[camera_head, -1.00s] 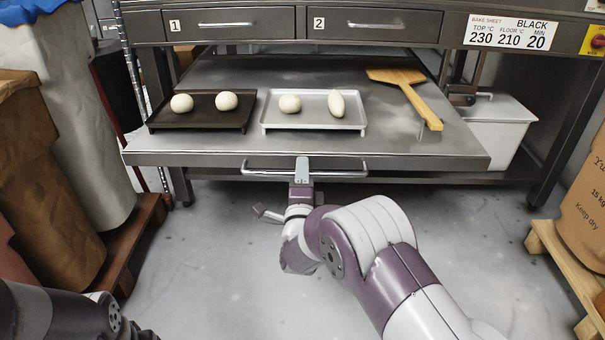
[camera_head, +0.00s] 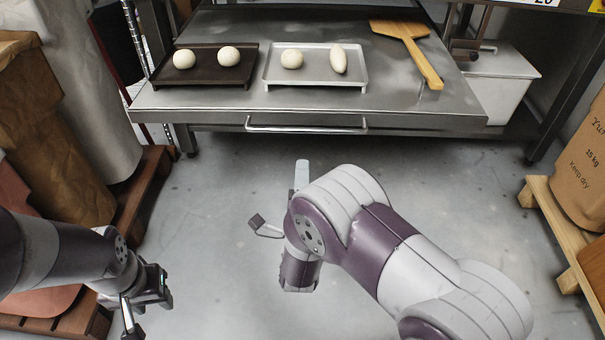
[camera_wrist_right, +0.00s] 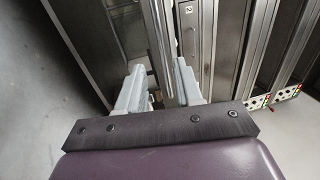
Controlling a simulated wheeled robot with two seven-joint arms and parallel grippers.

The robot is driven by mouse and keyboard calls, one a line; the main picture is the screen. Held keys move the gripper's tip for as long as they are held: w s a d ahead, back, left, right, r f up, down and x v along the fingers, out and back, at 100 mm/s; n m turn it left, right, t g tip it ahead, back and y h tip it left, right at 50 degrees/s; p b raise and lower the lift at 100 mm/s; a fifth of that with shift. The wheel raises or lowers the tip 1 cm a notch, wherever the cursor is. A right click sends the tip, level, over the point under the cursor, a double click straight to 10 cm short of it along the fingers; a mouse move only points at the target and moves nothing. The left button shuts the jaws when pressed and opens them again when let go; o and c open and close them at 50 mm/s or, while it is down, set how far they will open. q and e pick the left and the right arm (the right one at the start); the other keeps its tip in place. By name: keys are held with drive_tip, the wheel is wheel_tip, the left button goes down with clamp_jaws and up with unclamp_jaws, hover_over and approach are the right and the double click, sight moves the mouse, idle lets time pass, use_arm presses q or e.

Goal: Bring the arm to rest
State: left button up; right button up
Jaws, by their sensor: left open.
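My right gripper (camera_head: 301,175) points toward the pulled-out metal shelf and is apart from its bar handle (camera_head: 306,130), with floor showing between them. In the right wrist view its two pale fingers (camera_wrist_right: 160,88) stand apart with nothing held; the bar handle (camera_wrist_right: 158,40) shows beyond them. My left gripper (camera_head: 146,298) is low at the left, open and empty, over the floor beside a wooden pallet.
On the shelf (camera_head: 420,110) stand a dark tray (camera_head: 205,80) and a pale tray (camera_head: 315,80), each with two dough pieces, and a wooden peel (camera_head: 410,45). Sacks on pallets flank both sides (camera_head: 140,200) (camera_head: 560,230). The middle floor (camera_head: 430,190) is clear.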

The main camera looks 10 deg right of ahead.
drive_tip(key=s+a+f+n+g+y+p, duration=0.1)
drive_tip(key=s+a+f+n+g+y, duration=0.15)
drive_tip(key=f+n+g, duration=0.35)
drive_tip(key=s+a+f+n+g+y+p, duration=0.1)
drive_tip(key=s+a+f+n+g+y, duration=0.1)
drive_tip(key=f+n+g+y, duration=0.4)
drive_tip(key=s+d+r+n+g+h+p, duration=0.1)
drive_tip(key=s+d+r+n+g+p, duration=0.3)
drive_tip(key=s+r, duration=0.35)
drive_tip(key=s+d+r+n+g+h+p, duration=0.2)
drive_tip(key=s+r+n+g+p, duration=0.1)
drive_tip(key=s+r+n, duration=0.4)
drive_tip(key=d+r+m+t+p, duration=0.1)
drive_tip(key=d+r+p, duration=0.2)
drive_tip(key=r+p, duration=3.7)
wheel_tip(320, 180, up, 3)
drive_tip(key=shift+m, duration=0.3)
